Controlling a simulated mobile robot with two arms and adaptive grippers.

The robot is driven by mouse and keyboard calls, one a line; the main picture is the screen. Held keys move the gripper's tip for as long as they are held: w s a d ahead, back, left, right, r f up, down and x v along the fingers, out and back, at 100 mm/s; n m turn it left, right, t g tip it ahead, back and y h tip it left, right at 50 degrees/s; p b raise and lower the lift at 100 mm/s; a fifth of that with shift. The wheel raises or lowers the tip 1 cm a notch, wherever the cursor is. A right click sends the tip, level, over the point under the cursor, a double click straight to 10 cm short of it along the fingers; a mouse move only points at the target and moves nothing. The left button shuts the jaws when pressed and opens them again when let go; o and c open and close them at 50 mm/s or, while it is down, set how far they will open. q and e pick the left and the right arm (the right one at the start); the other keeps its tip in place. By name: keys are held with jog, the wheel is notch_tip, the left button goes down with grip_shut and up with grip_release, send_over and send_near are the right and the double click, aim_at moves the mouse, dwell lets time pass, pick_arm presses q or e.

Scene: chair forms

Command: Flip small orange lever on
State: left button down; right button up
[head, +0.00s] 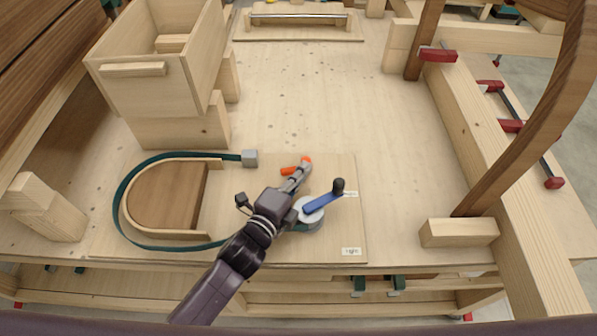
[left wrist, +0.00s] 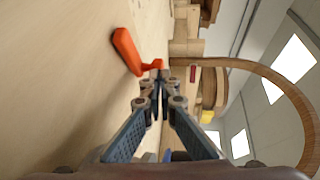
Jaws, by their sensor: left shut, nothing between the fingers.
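The small orange lever (head: 289,170) is on the flat wooden board in the head view, right at my left gripper's tips. In the left wrist view the orange lever (left wrist: 127,50) has a wide paddle and a narrower end reaching towards the fingertips. My left gripper (head: 301,169) is shut and empty, and hides part of the lever in the head view. In the left wrist view its closed fingertips (left wrist: 160,75) are beside the lever's narrow end; I cannot tell whether they touch. My right gripper is not in view.
A blue crank (head: 322,203) with a black knob is close to the right of my left wrist. A curved wooden form with a green strap (head: 118,196) lies left. A wooden box (head: 140,85) stands back left. The bench's middle (head: 320,100) is clear.

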pick_arm(q)
jog(key=shift+s, duration=0.1)
jog(key=v, duration=1.1)
jog(key=shift+s+a, duration=0.25)
jog(key=shift+s, duration=0.1)
